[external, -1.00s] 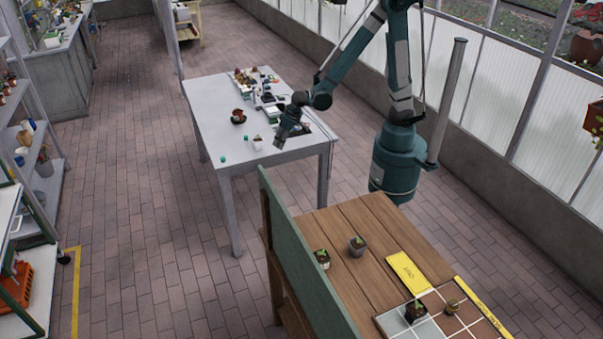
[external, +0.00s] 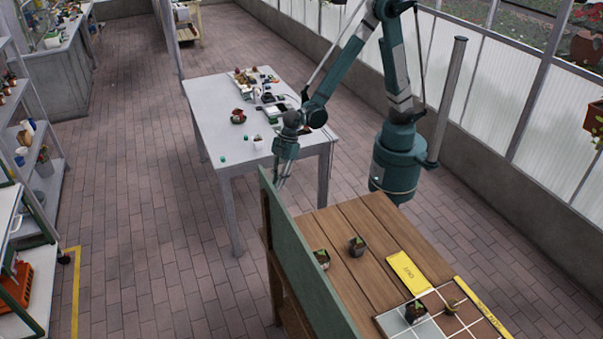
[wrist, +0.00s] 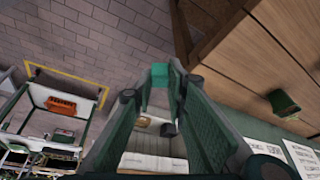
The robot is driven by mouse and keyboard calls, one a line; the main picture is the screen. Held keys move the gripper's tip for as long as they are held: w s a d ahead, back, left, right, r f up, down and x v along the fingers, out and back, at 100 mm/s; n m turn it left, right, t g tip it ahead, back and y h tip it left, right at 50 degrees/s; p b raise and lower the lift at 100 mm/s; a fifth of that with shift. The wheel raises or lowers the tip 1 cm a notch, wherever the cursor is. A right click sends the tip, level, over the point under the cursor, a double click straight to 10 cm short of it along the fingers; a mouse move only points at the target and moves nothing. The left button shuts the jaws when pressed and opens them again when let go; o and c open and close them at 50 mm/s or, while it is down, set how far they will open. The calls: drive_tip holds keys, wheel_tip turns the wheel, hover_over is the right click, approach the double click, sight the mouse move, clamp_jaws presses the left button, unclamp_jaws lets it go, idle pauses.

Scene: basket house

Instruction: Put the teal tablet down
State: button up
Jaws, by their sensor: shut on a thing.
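The teal tablet (wrist: 159,72) shows in the wrist view as a small teal block between my fingertips. My gripper (wrist: 160,82) is shut on it, and the finger pads partly cover its sides. In the external view, my gripper (external: 281,182) points down in the gap between the grey table and the wooden bench, near the top of the green board. The tablet is too small to make out there.
The grey table (external: 205,93) holds a tray, pots and small green pieces (external: 223,158). The wooden bench (external: 335,223) holds potted plants (external: 357,246), a yellow card (external: 407,272) and a tiled grid (external: 395,320). A green board (external: 305,265) stands along its left edge.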

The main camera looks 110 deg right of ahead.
drive_tip(key=a+r+n+g+y, duration=0.1)
drive_tip(key=a+n+g, duration=0.3)
drive_tip(key=a+n, duration=0.8)
drive_tip(key=a+y, duration=0.1)
drive_tip(key=a, duration=1.5)
drive_tip(key=shift+a+r, duration=0.15)
drive_tip(key=shift+a, duration=0.2)
drive_tip(key=shift+s, duration=0.1)
drive_tip(key=shift+f, duration=3.1)
drive_tip(key=shift+f+b, duration=0.5)
drive_tip(key=shift+f, duration=1.4)
drive_tip(key=shift+f, duration=0.2)
drive_tip(key=o, duration=0.7)
